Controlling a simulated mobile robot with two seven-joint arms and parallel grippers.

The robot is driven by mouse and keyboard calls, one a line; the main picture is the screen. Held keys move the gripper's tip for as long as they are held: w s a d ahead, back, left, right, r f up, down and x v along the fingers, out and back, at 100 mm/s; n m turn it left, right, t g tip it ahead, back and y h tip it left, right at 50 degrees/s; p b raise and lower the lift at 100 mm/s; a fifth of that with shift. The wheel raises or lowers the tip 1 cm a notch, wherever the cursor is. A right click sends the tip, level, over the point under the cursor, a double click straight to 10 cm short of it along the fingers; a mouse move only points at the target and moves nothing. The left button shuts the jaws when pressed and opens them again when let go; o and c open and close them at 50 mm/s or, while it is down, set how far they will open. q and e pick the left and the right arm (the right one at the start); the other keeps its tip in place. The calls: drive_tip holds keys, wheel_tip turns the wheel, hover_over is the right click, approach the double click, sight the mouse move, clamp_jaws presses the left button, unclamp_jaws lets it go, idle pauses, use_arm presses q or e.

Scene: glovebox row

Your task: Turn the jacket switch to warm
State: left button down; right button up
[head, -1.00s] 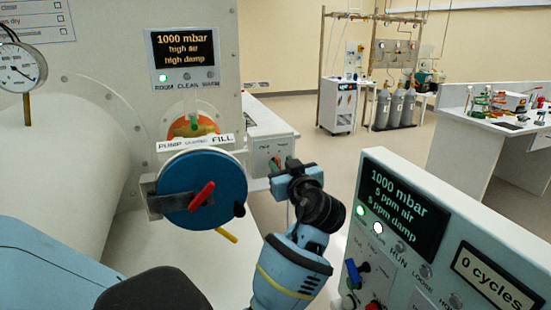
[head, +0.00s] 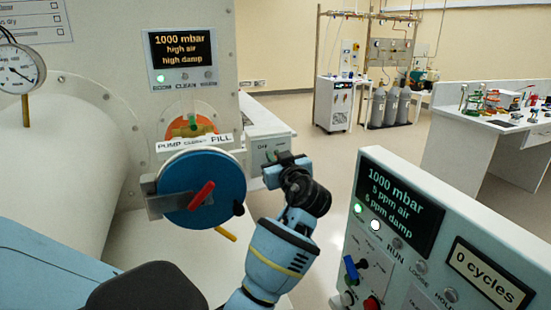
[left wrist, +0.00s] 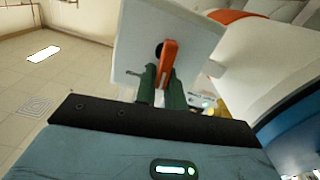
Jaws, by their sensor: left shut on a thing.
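The jacket switch is an orange lever (left wrist: 169,62) on a pale box face (left wrist: 130,45) in the left wrist view. A dark round spot shows beside its top. The lever stands nearly upright in that picture, with a slight lean. My left gripper (left wrist: 160,82) has its green fingers on both sides of the lever and is shut on it. In the head view the left gripper (head: 276,164) is against the front of the small pale box (head: 257,152) and hides the lever. The box's lettering is too small to read. My right gripper is not in view.
A blue round door with a red handle (head: 202,195) stands just left of the gripper. A control panel (head: 400,265) with a display and knobs is close on the right. A bench (head: 505,140) stands farther back. Open floor lies between them.

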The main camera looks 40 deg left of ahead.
use_arm(q)
drive_tip(key=shift+w+m, duration=0.1)
drive_tip(key=shift+m, duration=0.5)
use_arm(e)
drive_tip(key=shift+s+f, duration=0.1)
use_arm(q)
drive_tip(key=c, duration=1.5)
unclamp_jaws()
drive_tip(key=shift+d, duration=0.1)
